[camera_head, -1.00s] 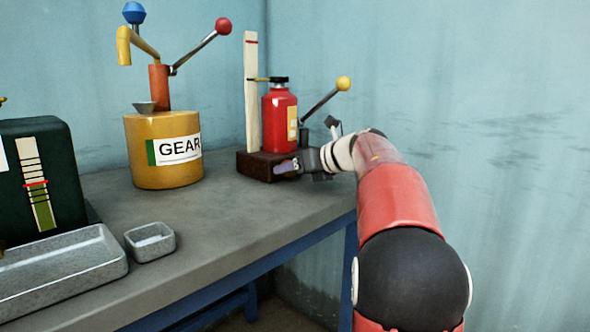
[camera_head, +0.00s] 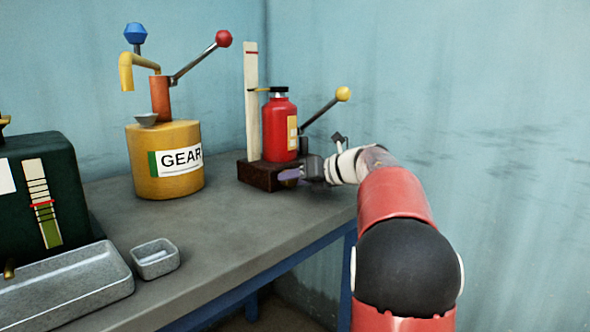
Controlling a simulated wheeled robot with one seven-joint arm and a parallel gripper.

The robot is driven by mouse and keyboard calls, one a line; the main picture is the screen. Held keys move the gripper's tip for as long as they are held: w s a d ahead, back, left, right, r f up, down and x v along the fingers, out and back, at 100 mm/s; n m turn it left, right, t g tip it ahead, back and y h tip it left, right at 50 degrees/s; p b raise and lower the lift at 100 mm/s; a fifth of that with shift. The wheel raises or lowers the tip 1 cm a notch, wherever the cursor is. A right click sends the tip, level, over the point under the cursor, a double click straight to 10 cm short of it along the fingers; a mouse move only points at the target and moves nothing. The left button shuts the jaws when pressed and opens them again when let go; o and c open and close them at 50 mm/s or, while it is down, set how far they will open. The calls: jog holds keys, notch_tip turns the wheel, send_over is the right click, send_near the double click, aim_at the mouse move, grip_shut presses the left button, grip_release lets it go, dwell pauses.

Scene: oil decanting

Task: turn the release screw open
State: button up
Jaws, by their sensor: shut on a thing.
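The red bottle jack (camera_head: 280,128) stands upright on a dark brown base (camera_head: 264,176) at the back right of the bench, with a yellow-knobbed lever (camera_head: 325,114) slanting up to the right. The release screw looks to be the small purple-grey piece (camera_head: 290,174) low at the front right of the base. My gripper (camera_head: 303,172) reaches in from the right at that piece and is shut on it. The fingertips are small and partly hidden, so the screw's exact turn angle cannot be told.
A pale upright scale (camera_head: 251,105) stands left of the jack. A yellow GEAR drum (camera_head: 150,170) with a pump and red-knobbed lever (camera_head: 200,58) stands further left. A dark green can (camera_head: 20,190), a grey tray (camera_head: 80,290) and a small grey dish (camera_head: 156,259) are at front left. The bench (camera_head: 225,225) is bare between.

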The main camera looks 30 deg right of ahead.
jog(key=o, duration=1)
jog(key=shift+s, duration=0.1)
jog(key=v, duration=0.7)
jog(key=shift+s+d+r, duration=0.15)
jog(key=shift+s+d, duration=0.05)
jog(key=shift+s, duration=0.05)
